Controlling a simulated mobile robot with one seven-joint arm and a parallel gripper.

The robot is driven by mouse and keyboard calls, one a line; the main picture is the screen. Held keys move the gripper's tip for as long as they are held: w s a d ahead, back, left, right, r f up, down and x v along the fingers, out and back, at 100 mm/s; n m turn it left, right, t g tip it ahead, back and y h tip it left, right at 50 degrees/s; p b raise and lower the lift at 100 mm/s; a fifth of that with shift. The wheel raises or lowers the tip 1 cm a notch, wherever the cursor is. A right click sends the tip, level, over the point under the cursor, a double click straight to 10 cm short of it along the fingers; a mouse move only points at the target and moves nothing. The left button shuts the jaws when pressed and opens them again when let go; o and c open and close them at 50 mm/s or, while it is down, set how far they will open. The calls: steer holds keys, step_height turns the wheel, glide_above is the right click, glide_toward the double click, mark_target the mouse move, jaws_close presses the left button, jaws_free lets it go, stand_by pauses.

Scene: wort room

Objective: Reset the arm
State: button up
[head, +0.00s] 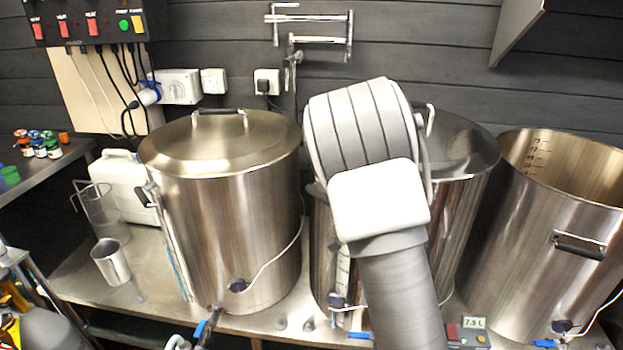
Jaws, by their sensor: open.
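My arm rises from the bottom centre of the head view, in front of the middle steel pot. It hides much of that pot. My gripper is not in the picture, so its fingers and anything near them cannot be seen.
A lidded steel pot (230,210) stands left of my arm. A middle pot (465,190) is partly hidden behind it. An open pot (545,240) stands at the right. All rest on a steel bench (75,275). A metal cup (111,262) and a white jug (130,180) are at the left.

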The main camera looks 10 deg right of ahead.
steer(key=s+a+r+n+t+y+p, duration=0.1)
steer(key=s+a+r+n, duration=0.15)
steer(key=r, duration=0.35)
steer(key=s+a+r+n+p, duration=0.1)
steer(key=s+r+n, duration=0.1)
steer(key=r+n, duration=0.35)
steer(key=s+a+r+n+t+y+p, duration=0.1)
steer(key=s+a+r+n, duration=0.15)
steer(key=r, duration=0.55)
steer(key=s+r+n+t+h+p, duration=0.2)
steer(key=s+r+n+t, duration=0.1)
steer(key=s+r+n, duration=0.8)
steer(key=shift+s+r+t, duration=0.3)
steer(key=shift+s, duration=1.15)
